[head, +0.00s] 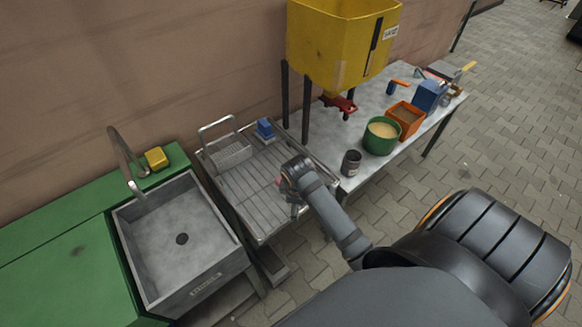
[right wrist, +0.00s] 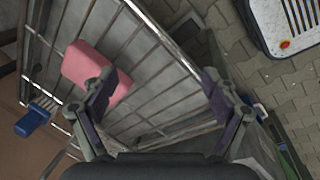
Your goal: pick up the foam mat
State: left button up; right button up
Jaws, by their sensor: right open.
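A pink rounded block (right wrist: 95,68), which may be the foam mat, lies on the wire drain rack (right wrist: 150,100) in the right wrist view. In the head view only a sliver of pink (head: 278,182) shows beside my right gripper (head: 288,184). In the right wrist view my right gripper (right wrist: 158,84) is open, with the rack between its fingers. The left finger overlaps the block's right edge in the picture; I cannot tell whether they touch. The block is not between the fingers. My left gripper is not in view.
A table (head: 340,125) on the right bears a dark cup (head: 351,163) and green bucket (head: 381,136).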

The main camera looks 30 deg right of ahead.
jog(key=w+d+r+n+g, duration=0.2)
jog(key=w+d+r+n, duration=0.1)
jog(key=w+r+n, duration=0.65)
jog(key=shift+n, duration=0.25)
jog(key=f+b, duration=0.1)
jog(key=f, duration=0.1)
jog(key=f+b, duration=0.4)
jog(key=shift+w+d, duration=0.2)
jog(key=shift+d, duration=0.15)
jog(key=f+b, duration=0.4)
jog(key=f, duration=0.1)
jog(key=shift+w+d, duration=0.1)
jog(key=shift+d, duration=0.3)
jog(key=shift+f, duration=0.2)
jog(key=shift+r, duration=0.15)
jog(key=c, duration=1.1)
